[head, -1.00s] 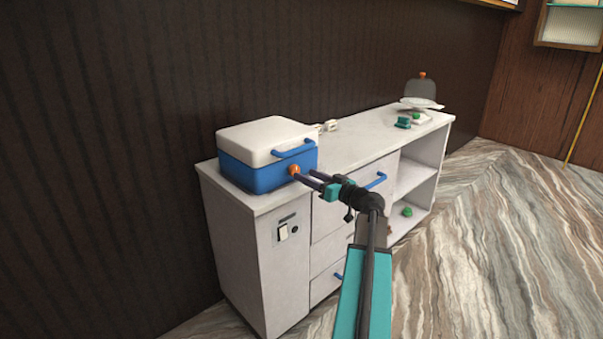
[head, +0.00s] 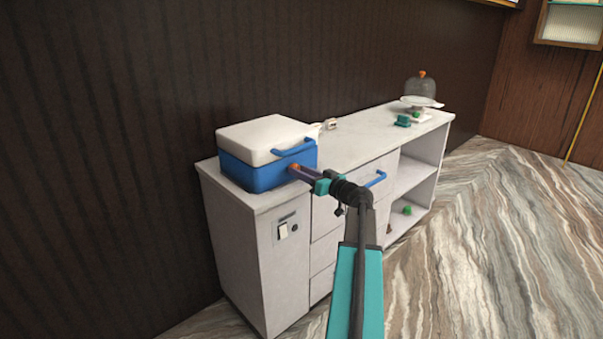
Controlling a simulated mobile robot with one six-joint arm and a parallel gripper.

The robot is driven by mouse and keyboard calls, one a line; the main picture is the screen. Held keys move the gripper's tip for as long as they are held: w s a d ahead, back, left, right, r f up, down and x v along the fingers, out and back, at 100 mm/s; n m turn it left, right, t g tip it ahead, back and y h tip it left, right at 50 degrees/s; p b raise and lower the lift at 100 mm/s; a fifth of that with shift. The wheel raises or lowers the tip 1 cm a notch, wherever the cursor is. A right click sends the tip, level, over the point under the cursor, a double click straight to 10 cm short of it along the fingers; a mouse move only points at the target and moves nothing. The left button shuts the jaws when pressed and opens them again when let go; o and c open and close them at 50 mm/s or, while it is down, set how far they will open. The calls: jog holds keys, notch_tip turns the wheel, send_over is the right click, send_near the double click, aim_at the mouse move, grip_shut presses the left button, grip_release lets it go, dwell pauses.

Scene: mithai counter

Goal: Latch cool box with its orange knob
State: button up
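The cool box, with a blue body (head: 250,178) and a white lid (head: 268,137), stands on the left end of the counter. Its lid is down, with a blue handle (head: 293,148) across the front. The orange knob (head: 293,167) is on the front face below the handle, near the right corner. It is mostly hidden by my gripper (head: 297,172). The dark fingers are close together at the box front and appear shut on the knob. The knob's exact angle is hidden.
The white counter (head: 352,147) is clear in its middle. A drawer with a blue handle (head: 375,179) is below my gripper's right. A teal object (head: 403,121) and a glass dome (head: 421,88) stand at the far end. A dark wall is behind.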

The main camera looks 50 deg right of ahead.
jog(key=shift+f+m+b, duration=0.1)
jog(key=shift+m+b, duration=0.2)
jog(key=shift+b, duration=0.1)
jog(key=m+b, duration=0.2)
jog(key=m, duration=0.1)
jog(key=shift+d+f, duration=0.1)
jog(key=m+b, duration=0.1)
jog(key=m, duration=0.4)
jog(key=shift+b, duration=0.3)
jog(key=m, duration=0.5)
jog(key=shift+t+h+p, duration=0.3)
jog(key=m+p, duration=0.1)
jog(key=m, duration=0.4)
jog(key=shift+f, duration=0.1)
jog(key=o, duration=1.1)
